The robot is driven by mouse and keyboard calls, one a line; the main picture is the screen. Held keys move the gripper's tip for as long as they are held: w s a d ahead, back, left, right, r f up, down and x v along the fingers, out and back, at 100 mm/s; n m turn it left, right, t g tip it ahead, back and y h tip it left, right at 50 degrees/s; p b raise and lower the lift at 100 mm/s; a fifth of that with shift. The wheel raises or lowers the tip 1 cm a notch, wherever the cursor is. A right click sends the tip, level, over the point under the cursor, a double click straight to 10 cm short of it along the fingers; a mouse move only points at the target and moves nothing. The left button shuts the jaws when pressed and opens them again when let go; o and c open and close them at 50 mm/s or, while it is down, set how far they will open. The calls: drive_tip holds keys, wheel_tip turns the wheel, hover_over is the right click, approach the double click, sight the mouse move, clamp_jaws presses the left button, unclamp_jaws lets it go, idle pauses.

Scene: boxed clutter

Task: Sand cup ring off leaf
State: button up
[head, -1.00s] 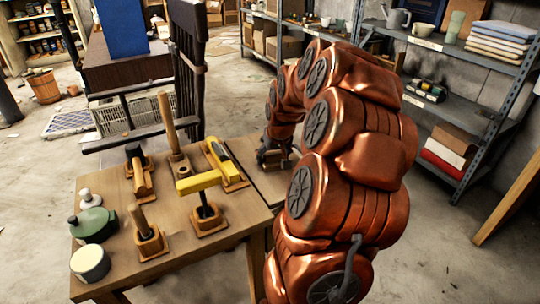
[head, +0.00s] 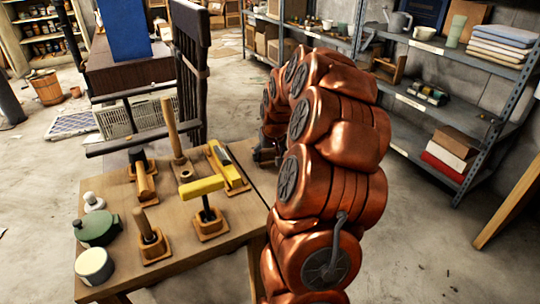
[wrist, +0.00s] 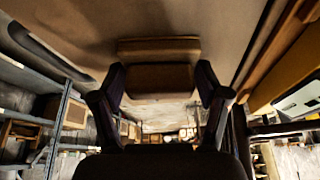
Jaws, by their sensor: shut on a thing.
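My gripper (wrist: 160,95) is shut on a brown block (wrist: 160,78), which looks like a sanding block, with one dark finger on each side. In the wrist view the block is at or very near a broad brown wooden surface (wrist: 225,30) that fills the top; I cannot tell whether they touch. In the head view my gripper (head: 264,153) is low over the far right part of the wooden table, by the leaf (head: 264,184). My copper arm hides much of that area. I cannot make out a cup ring in either view.
Left of the leaf stand a yellow-handled tool (head: 202,187), a yellow and black tool (head: 226,164), a tall wooden peg (head: 170,125), a hammer (head: 144,178), a green pot (head: 96,229) and a cream-lidded tin (head: 94,265). A dark chair (head: 190,70) stands behind. Shelving (head: 440,110) is at right.

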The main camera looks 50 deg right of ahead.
drive_tip(key=shift+w+d+f, duration=0.1)
drive_tip(key=shift+w+d, duration=0.1)
drive_tip(key=shift+w, duration=0.7)
drive_tip(key=shift+p, duration=0.3)
drive_tip(key=shift+d+r+p, duration=0.2)
drive_tip(key=shift+r+p, duration=0.85)
drive_tip(key=shift+r, duration=2.05)
drive_tip(key=shift+r+p, duration=0.55)
drive_tip(key=shift+r, duration=0.95)
